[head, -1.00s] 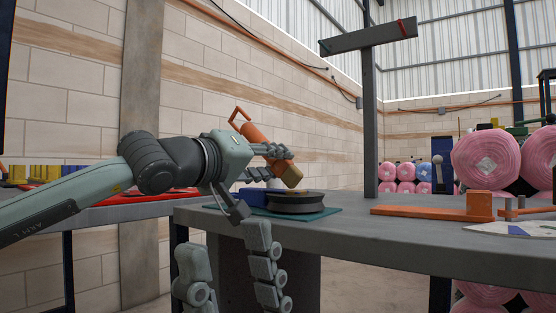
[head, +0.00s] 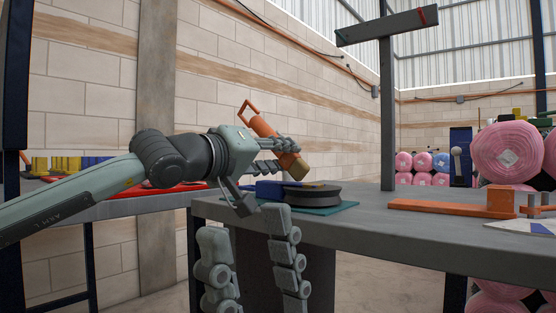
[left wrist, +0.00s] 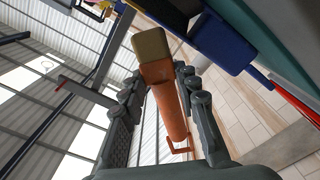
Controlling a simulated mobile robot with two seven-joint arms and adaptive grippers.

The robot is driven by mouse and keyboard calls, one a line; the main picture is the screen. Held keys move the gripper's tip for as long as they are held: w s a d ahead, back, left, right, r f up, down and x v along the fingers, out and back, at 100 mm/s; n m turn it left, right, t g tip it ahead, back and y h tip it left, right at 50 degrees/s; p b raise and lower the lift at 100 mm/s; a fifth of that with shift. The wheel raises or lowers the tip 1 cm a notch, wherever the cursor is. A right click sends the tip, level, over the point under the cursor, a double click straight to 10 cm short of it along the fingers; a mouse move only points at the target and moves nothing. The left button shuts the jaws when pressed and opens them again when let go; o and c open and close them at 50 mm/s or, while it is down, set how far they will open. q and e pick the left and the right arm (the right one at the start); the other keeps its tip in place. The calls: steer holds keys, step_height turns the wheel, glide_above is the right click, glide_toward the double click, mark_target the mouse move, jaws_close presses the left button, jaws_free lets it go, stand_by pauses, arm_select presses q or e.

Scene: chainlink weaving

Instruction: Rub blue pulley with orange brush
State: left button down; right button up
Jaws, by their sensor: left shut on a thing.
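My left gripper (head: 287,155) is shut on the orange brush (head: 263,127), which tilts with its loop handle up and its tan end down. The brush (left wrist: 171,112) lies between the fingers in the left wrist view. Its tan end is just above and left of a dark round pulley (head: 312,196) lying flat on a teal mat (head: 345,206); they look apart. A blue block-like part (head: 266,189) sits beside the dark disc, partly hidden by my gripper; I cannot tell whether they are joined. My right gripper (head: 250,255) is low before the table edge, fingers spread and empty.
The grey table (head: 420,229) carries an orange board with a block (head: 450,206) to the right of the pulley. A grey post with a crossbar (head: 387,110) rises behind. Pink rolls (head: 507,150) are at the far right.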

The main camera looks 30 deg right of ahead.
arm_select(q)
steer(key=shift+s+d+b, duration=0.25)
steer(key=shift+s+b, duration=0.2)
steer(key=shift+s, duration=0.1)
steer(key=shift+s+d+f+b, duration=0.15)
steer(key=shift+s+d+b, duration=0.05)
steer(key=shift+s+b, duration=0.25)
steer(key=shift+s+d+b, duration=0.15)
steer(key=shift+s+b, duration=0.1)
steer(key=shift+b, duration=0.1)
steer(key=shift+s+d, duration=0.3)
steer(key=shift+s, duration=0.45)
steer(key=shift+s+d, duration=0.3)
steer(key=shift+s, duration=0.45)
step_height(320, 180, up, 7)
steer(key=p, duration=0.4)
